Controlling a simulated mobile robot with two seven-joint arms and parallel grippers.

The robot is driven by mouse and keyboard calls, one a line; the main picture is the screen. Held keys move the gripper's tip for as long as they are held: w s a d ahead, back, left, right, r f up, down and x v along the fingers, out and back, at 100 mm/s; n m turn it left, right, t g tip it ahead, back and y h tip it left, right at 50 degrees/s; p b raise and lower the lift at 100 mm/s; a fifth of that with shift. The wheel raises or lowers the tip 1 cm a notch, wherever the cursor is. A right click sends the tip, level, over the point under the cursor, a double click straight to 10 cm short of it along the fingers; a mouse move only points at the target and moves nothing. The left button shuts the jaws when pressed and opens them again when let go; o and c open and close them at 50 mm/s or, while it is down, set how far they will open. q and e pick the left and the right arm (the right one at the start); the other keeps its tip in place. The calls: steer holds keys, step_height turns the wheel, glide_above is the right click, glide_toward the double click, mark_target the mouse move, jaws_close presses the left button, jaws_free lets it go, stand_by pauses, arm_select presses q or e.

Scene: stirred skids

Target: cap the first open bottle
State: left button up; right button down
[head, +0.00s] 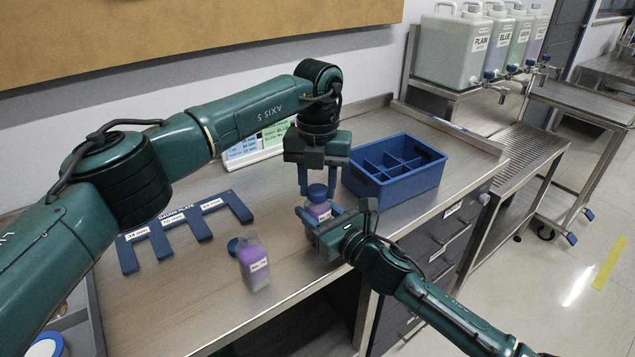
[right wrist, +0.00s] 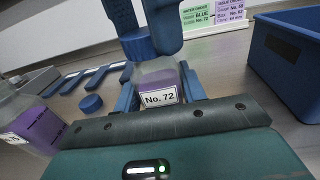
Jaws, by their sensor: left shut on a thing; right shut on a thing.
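A clear bottle of purple liquid (head: 319,211) stands upright near the front edge of the bench; its label reads "No. 72" in the right wrist view (right wrist: 158,98). My right gripper (head: 324,217) is shut around its body from the front. My left gripper (head: 318,190) points down from above, shut on a blue cap (head: 317,192), which also shows in the right wrist view (right wrist: 138,46). The cap is at the bottle's mouth; I cannot tell whether it is seated. A second purple bottle (head: 253,264) stands uncapped to the left, with a loose blue cap (head: 234,246) beside it.
A blue divided crate (head: 395,187) stands right of the grippers. A blue slotted gauge plate (head: 186,223) lies at left, and label cards (head: 258,151) stand behind. Large jugs (head: 462,45) stand at the back right.

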arm_select(q)
steer(key=shift+c, duration=1)
steer(key=m, duration=0.3)
steer(key=shift+m, duration=0.3)
steer(key=m, duration=0.5)
steer(key=o, duration=1.2)
steer(key=shift+c, duration=0.2)
step_height(320, 180, up, 12)
arm_select(e)
steer(key=c, duration=0.7)
jaws_free()
steer(key=shift+c, duration=0.2)
